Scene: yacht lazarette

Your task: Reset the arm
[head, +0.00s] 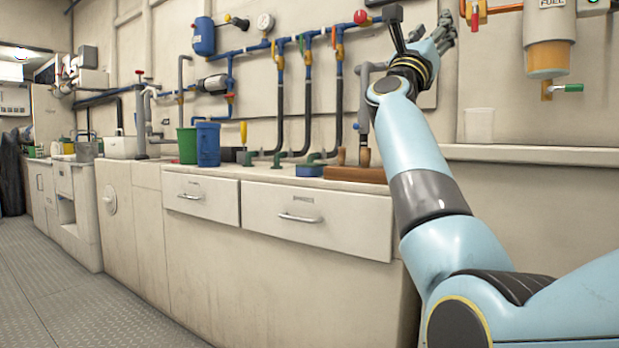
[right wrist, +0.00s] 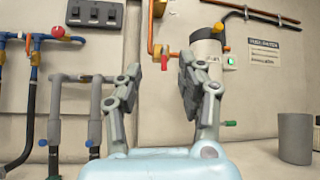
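My right arm (head: 413,140) is light blue with grey and yellow bands. It reaches up from the lower right of the head view. My right gripper (head: 443,36) is raised near the wall, at the top of that view. In the right wrist view, the two grey fingers of the right gripper (right wrist: 160,78) stand apart with nothing between them. The wall shows through the gap. My left gripper is in neither view.
A fuel filter canister (head: 549,42) hangs right of my right gripper. A pale cup (head: 479,124) stands on the ledge below. Blue pipes (head: 281,85) run along the wall to the left. Blue (head: 208,145) and green (head: 187,146) bins stand on the counter. The floor (head: 75,290) is clear.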

